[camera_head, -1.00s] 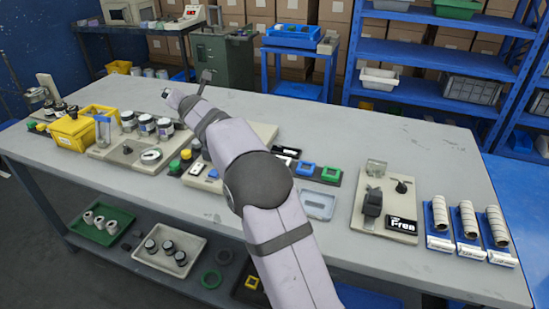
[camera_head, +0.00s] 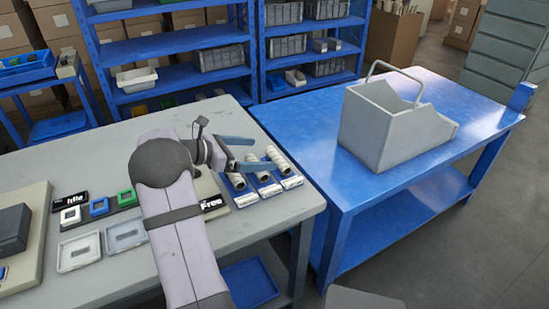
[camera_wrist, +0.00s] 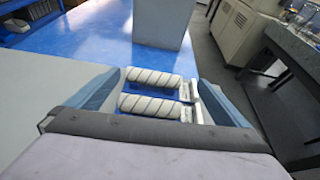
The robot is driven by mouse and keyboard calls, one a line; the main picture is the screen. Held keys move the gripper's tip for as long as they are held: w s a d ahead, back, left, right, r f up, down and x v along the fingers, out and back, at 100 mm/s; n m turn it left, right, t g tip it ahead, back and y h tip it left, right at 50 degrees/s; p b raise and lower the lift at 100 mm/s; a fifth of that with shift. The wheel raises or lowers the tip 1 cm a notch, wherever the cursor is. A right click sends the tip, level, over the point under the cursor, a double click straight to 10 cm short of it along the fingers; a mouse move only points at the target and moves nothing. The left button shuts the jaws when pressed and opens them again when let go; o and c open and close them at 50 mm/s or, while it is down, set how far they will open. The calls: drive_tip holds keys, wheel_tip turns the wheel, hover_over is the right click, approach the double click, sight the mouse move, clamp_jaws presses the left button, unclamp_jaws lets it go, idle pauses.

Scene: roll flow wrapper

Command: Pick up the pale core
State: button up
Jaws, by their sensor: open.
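Several pale, ribbed, roll-shaped pieces lie on small blue trays at the right end of the grey table; they look alike, and I cannot tell which is the pale core. In the head view, one roll (camera_head: 277,157) is at the far right and another (camera_head: 236,181) is nearest my arm. My gripper (camera_head: 250,154) is open above these trays, its blue-grey fingers pointing right. In the wrist view, an upper roll (camera_wrist: 160,80) and a lower roll (camera_wrist: 150,105) show between the open fingers of my gripper (camera_wrist: 160,76). The gap to them is unclear.
White label strips (camera_head: 293,182) front the trays. A "Free" sign (camera_head: 212,204) sits left of them on the grey table (camera_head: 110,150). The blue table (camera_head: 310,140) adjoins on the right, holding a grey open bin (camera_head: 385,140) with a handle. Its left part is clear.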

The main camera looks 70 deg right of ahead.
sight(275, 159)
drive_tip(key=shift+d+f, duration=0.15)
drive_tip(key=shift+f, duration=0.65)
drive_tip(key=shift+d+f, duration=0.15)
drive_tip(key=shift+f, duration=0.6)
drive_tip(key=shift+d+p+x, duration=0.2)
drive_tip(key=shift+p+x, duration=0.55)
drive_tip(key=shift+x, duration=2.9)
drive_tip(key=shift+w+r, duration=0.1)
drive_tip(key=shift+r, duration=0.05)
drive_tip(key=shift+c, duration=0.3)
drive_tip(key=c, duration=0.7)
